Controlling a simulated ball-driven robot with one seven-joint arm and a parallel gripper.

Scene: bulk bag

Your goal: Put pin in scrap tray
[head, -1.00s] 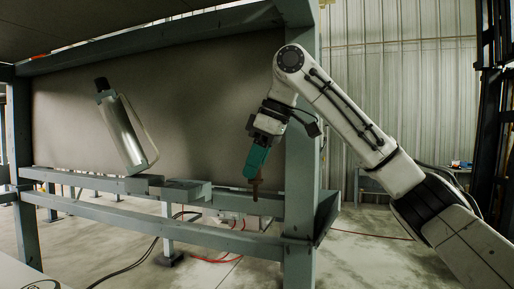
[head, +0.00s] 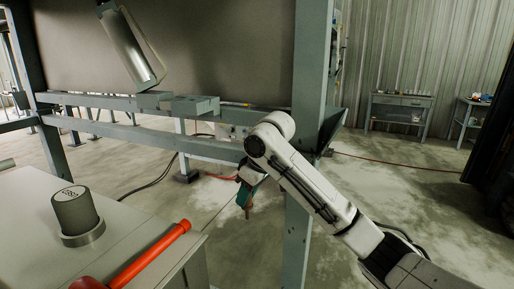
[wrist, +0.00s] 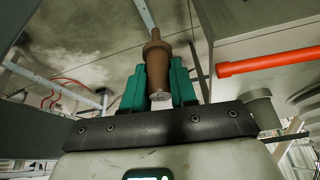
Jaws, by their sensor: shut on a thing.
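My gripper (head: 247,196) has teal fingers and hangs pointing down in front of the frame post in the head view. In the wrist view the fingers (wrist: 157,84) are shut on a brown, stepped pin (wrist: 156,60). The pin's narrow end sticks out beyond the fingertips and its pale end face shows between them. In the head view only a small brown part of the pin (head: 248,213) shows below the fingers. Small grey trays or blocks (head: 195,106) sit on the frame's rail, but I cannot tell whether one is the scrap tray.
A grey bench (head: 150,225) at lower left carries a grey cylinder (head: 76,209) on a round base and a red-orange bar (head: 150,253). The grey post (head: 305,130) stands close behind my arm. A silver canister (head: 130,50) hangs against the panel. Workbenches stand at the back right.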

